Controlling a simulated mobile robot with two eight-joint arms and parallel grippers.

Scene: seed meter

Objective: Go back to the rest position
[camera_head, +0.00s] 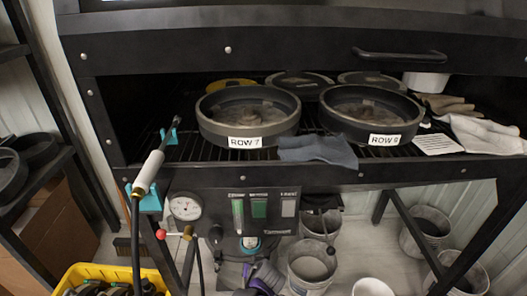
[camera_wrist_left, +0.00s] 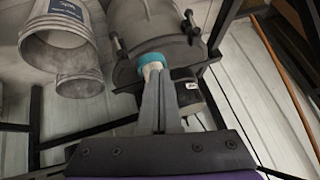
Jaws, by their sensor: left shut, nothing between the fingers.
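My left gripper (camera_head: 251,257) is low in the head view, below the bench front, with purple and grey parts showing. In the left wrist view its two long grey fingers (camera_wrist_left: 160,92) lie together, shut and empty. Their tips point at a teal ring (camera_wrist_left: 154,62) with a pale middle on a dark rounded vessel (camera_wrist_left: 160,28). The teal ring also shows in the head view (camera_head: 250,243). I cannot tell whether the tips touch it. My right gripper is in neither view.
Round seed meters labelled ROW 7 (camera_head: 247,116) and ROW 8 (camera_head: 370,113) sit on the rack above. A white-handled wand (camera_head: 149,172) rests in teal clips at left, near a gauge (camera_head: 185,207). Buckets (camera_head: 312,263) stand below; a yellow crate (camera_head: 105,273) is at lower left.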

